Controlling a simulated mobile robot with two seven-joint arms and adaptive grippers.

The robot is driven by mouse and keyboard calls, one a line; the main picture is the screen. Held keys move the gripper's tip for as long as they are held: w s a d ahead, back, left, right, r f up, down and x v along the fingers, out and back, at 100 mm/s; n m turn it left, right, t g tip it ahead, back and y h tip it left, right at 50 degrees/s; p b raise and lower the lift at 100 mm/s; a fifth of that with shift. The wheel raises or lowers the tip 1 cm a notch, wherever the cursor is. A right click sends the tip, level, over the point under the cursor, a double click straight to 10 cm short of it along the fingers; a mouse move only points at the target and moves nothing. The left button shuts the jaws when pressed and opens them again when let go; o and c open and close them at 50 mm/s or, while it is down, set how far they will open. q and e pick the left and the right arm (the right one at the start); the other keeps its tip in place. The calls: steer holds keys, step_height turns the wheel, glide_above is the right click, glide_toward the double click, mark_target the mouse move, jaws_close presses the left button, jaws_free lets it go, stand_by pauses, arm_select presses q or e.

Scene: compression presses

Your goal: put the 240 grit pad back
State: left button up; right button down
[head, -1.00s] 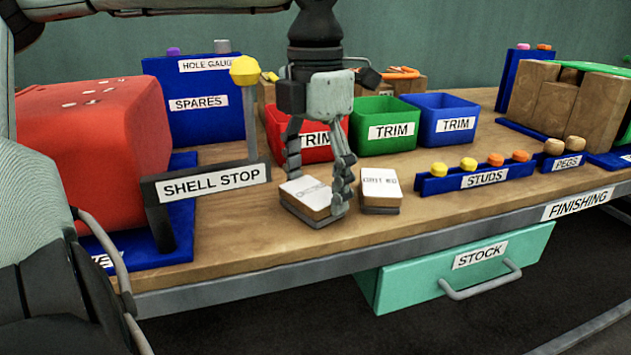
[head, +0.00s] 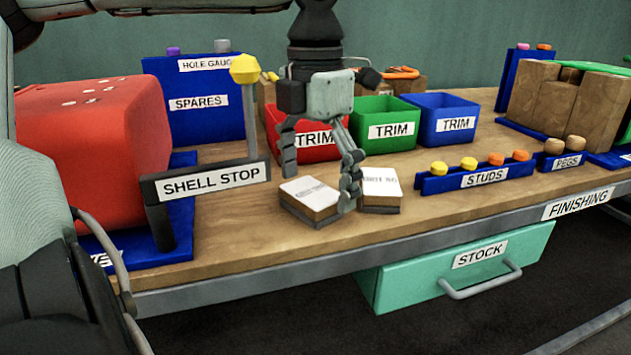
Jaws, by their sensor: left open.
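Two grit pads with white labelled tops lie side by side at the bench's front edge. The left pad (head: 308,194) sits on a dark base, and its label is too blurred to read. My left gripper (head: 318,186) points down over the left pad with fingers spread. One finger is behind the pad's left side, the other at its right edge, between the two pads. It holds nothing. My right gripper is not in view.
The SHELL STOP bar (head: 206,183) with a yellow knob stands left of the pads. Behind are red (head: 318,153), green (head: 388,148) and blue (head: 452,132) TRIM bins. The STUDS rack (head: 478,178) is to the right. The STOCK drawer (head: 455,283) is below the bench.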

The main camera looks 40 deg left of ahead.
mark_target(315, 189)
arm_select(q)
step_height(315, 189, up, 12)
steer(key=p, duration=0.1)
steer(key=shift+r, duration=0.15)
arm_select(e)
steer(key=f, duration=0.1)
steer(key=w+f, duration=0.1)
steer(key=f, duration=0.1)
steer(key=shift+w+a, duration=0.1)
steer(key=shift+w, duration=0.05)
